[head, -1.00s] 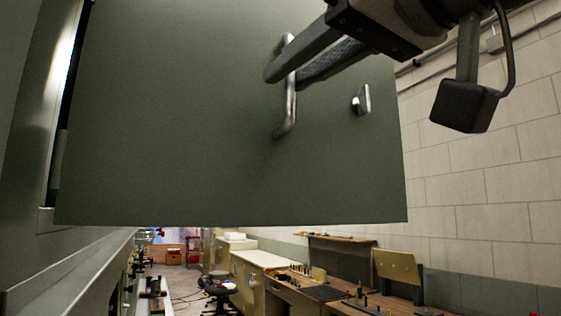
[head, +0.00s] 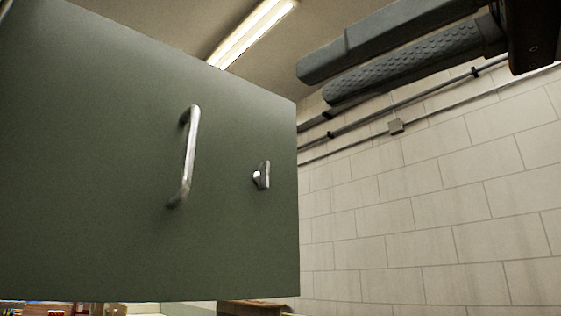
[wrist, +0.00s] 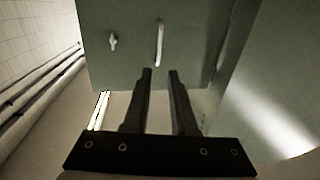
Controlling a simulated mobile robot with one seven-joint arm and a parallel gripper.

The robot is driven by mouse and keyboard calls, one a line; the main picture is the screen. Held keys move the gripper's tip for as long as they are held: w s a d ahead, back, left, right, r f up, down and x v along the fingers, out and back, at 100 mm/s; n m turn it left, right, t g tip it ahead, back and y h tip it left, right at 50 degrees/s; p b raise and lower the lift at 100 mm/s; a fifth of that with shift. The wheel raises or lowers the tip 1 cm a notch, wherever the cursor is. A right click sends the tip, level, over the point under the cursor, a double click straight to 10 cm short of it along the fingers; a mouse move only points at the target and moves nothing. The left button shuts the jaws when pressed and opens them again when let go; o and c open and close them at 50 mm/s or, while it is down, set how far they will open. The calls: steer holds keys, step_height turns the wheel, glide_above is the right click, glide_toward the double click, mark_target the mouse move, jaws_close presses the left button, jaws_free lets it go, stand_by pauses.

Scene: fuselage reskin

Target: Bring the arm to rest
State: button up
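My gripper (head: 313,80) is at the upper right in the head view, away from the green door and to its right. Its two dark fingers are apart with nothing between them. In the wrist view the gripper (wrist: 160,72) points toward the green door (wrist: 200,50), with a gap between the fingertips. The green door (head: 100,180) fills the left of the head view. It carries a metal bar handle (head: 188,155), which also shows in the wrist view (wrist: 159,43), and a small latch (head: 262,176). The fingers are clear of the handle.
A ceiling light (head: 252,32) is above. The space between door and wall looks free.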

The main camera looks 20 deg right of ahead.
stand_by(0.4)
steer(key=w+f+m+g+h+p, duration=0.1)
steer(key=w+f+m+g+h, duration=0.15)
steer(key=w+f, duration=0.7)
steer(key=w+f+m+g+h, duration=0.25)
steer(key=w+f, duration=0.35)
steer(key=f, duration=0.7)
steer(key=d+f+g+h, duration=0.1)
steer(key=f+g+h, duration=0.1)
steer(key=f, duration=1.2)
steer(key=s+d+f+m+g+h+p, duration=0.1)
steer(key=d+f+g+h, duration=0.1)
steer(key=f, duration=1.2)
steer(key=shift+d+m+h, duration=0.25)
steer(key=shift+m+h, duration=0.05)
steer(key=shift+h, duration=0.1)
